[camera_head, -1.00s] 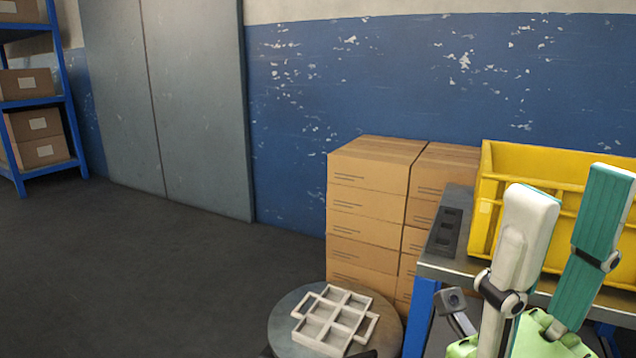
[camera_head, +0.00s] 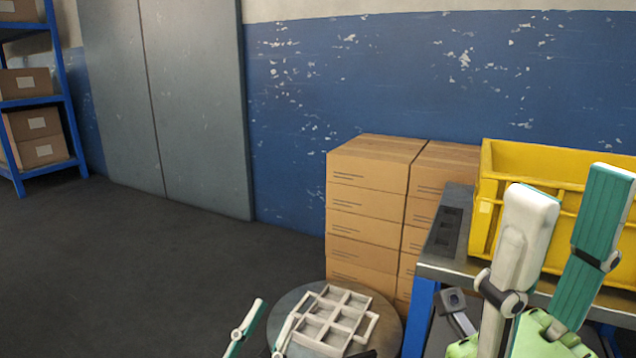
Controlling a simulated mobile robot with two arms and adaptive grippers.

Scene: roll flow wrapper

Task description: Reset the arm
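My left gripper (camera_head: 275,311) shows at the bottom edge, just left of the round table. Its two white and teal fingers stand apart with nothing seen between them; its base is cut off by the frame. My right gripper (camera_head: 572,182) is large at the lower right, in front of the yellow crate in the picture. Its two long fingers point up, spread apart and empty, above a light green body.
A pale compartment tray (camera_head: 338,318) lies on a round grey table (camera_head: 390,328). A yellow crate (camera_head: 487,190) stands on a blue-legged metal bench (camera_head: 422,300). Stacked cardboard boxes (camera_head: 366,205) stand behind. A blue shelf (camera_head: 72,130) is at far left; the floor (camera_head: 140,270) there is clear.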

